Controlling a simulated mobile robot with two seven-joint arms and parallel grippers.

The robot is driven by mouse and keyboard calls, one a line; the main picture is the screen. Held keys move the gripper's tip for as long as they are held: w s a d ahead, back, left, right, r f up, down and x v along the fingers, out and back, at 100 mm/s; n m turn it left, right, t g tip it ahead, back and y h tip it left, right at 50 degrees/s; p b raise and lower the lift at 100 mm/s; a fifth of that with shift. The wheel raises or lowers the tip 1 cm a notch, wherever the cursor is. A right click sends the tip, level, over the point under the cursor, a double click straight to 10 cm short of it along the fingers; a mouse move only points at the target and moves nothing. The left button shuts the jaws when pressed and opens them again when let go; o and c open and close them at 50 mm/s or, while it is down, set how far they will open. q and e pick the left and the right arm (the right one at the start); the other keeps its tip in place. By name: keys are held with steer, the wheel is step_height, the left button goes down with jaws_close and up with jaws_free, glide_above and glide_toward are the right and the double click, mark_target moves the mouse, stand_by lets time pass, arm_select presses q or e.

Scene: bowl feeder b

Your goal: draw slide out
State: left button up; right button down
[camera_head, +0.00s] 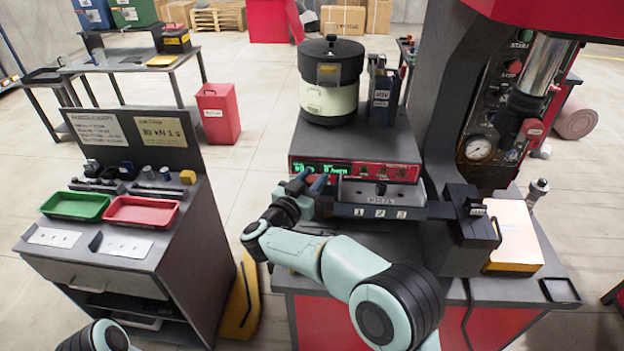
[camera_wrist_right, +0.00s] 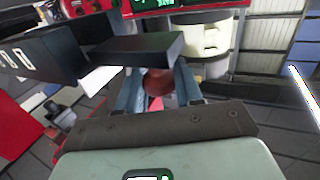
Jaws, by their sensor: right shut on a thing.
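The slide (camera_head: 353,211) is a dark bar in the red-fronted bowl feeder, below its display, beside the plate numbered 1, 2, 3 (camera_head: 388,212). My right gripper (camera_head: 318,186) is at the left end of this bar. In the right wrist view my right gripper (camera_wrist_right: 160,92) has its two fingers shut on a reddish-brown round knob (camera_wrist_right: 158,82), which I take as the slide's. A dark block (camera_wrist_right: 135,48) lies just beyond it. The numbered plate also shows there (camera_wrist_right: 25,58). My fingers hide part of the knob. My left gripper is out of view.
The cream and black bowl (camera_head: 331,88) stands on the feeder. The dark press column with a gauge (camera_head: 479,149) rises at the right. A side bench with a green tray (camera_head: 75,206) and a red tray (camera_head: 142,210) stands at the left.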

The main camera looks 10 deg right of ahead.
steer(key=shift+a+r, duration=0.25)
steer(key=shift+r, duration=0.35)
steer(key=c, duration=1)
jaws_free()
steer(key=shift+o, duration=0.9)
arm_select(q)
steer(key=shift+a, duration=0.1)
arm_select(e)
steer(key=shift+a+f, duration=0.1)
steer(key=shift+f, duration=0.15)
steer(key=shift+s+a+f, duration=0.15)
steer(key=shift+s, duration=0.05)
arm_select(q)
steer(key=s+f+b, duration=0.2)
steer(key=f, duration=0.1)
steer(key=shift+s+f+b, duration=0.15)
steer(key=shift+b, duration=0.2)
arm_select(e)
steer(key=v, duration=1.3)
steer(key=shift+r, duration=0.25)
